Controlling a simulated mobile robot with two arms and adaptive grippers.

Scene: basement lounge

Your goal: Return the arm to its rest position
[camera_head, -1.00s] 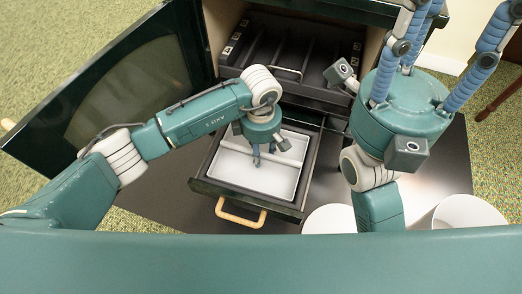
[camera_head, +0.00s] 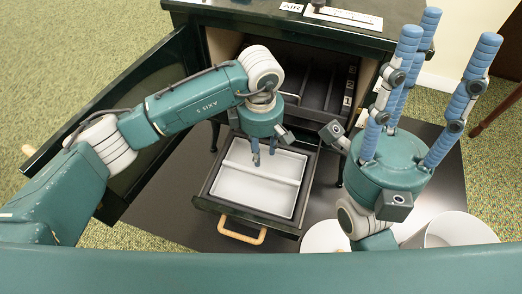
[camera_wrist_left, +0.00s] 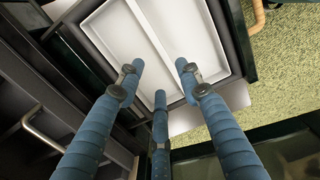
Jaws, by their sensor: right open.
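My left gripper (camera_head: 264,152) points down above the pulled-out lower drawer (camera_head: 212,205) of a dark green cabinet. Its blue fingers (camera_wrist_left: 160,72) are apart with nothing between them. In the left wrist view they hang over the white two-part tray (camera_wrist_left: 108,32) in the drawer, which looks empty. My right gripper (camera_head: 447,30) points upward at the right, in front of the cabinet's right side. Its blue fingers are spread open and empty.
The cabinet door (camera_head: 110,105) stands open on the left, behind my left arm. An upper compartment (camera_head: 310,70) has dark slots and a metal handle (camera_wrist_left: 45,135). White round objects (camera_head: 460,228) stand below my right arm. A dark mat (camera_head: 165,215) lies under the cabinet.

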